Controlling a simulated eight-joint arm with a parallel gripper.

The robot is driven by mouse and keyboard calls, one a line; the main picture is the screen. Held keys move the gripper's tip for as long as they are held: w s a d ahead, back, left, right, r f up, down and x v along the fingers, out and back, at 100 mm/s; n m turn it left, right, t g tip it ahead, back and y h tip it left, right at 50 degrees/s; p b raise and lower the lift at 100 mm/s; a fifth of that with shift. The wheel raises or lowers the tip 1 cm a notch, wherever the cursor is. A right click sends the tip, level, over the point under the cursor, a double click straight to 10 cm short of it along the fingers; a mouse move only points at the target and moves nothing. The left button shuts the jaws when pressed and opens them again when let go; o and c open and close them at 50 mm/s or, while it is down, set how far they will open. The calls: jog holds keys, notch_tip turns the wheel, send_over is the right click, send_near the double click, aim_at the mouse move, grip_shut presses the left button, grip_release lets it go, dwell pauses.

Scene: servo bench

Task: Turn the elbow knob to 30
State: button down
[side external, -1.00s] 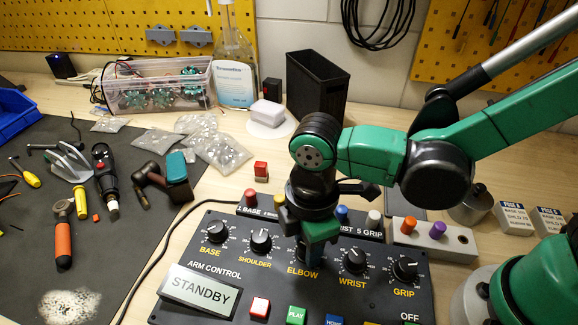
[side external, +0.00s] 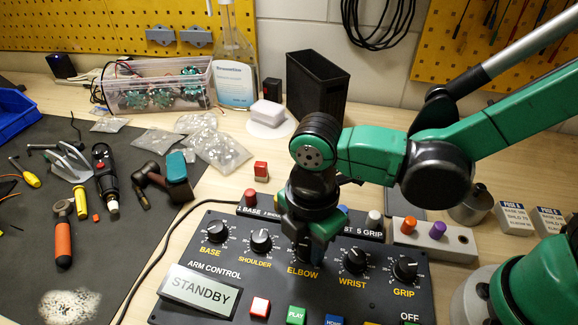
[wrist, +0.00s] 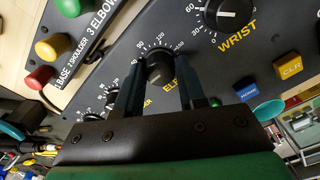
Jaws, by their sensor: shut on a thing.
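The control panel (side external: 225,278) is black with a row of round black knobs. My gripper (side external: 308,258) points down over the elbow knob and hides it in the side external view. In the wrist view the elbow knob (wrist: 159,70) sits between the two dark fingers of my gripper (wrist: 160,64), which are shut on it. Part of its dial numbers shows around it, but its pointer is too unclear to read. The yellow ELBOW label (side external: 303,272) is just in front of the knob. The display (side external: 200,290) reads STANDBY.
The shoulder knob (side external: 261,240) and wrist knob (side external: 355,260) flank my gripper closely. Behind it stands a row of coloured pegs, including a red one (side external: 250,196) and a white one (side external: 374,219). Push buttons, including a green PLAY button (side external: 296,315), line the panel's front.

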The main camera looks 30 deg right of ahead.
aim_at(307, 246)
jog(key=c, duration=0.5)
grip_release()
jog(key=shift+r, duration=2.85)
jog(key=w+d+r+m+t, duration=0.1)
jog(key=d+m+t, duration=0.1)
jog(key=d+m, duration=0.3)
jog(key=w+d+r+m+t, duration=0.1)
jog(key=d+m+t, duration=0.1)
jog(key=d+m, duration=0.4)
jog(key=w+d+r+m+t, duration=0.1)
jog(key=d+m+t, duration=0.2)
jog(key=d+m, duration=0.3)
jog(key=shift+w+d+m, duration=0.15)
jog(key=shift+m, duration=0.6)
jog(key=shift+w+d+m, duration=0.1)
jog(key=shift+w+m, duration=0.05)
jog(key=shift+m, duration=0.6)
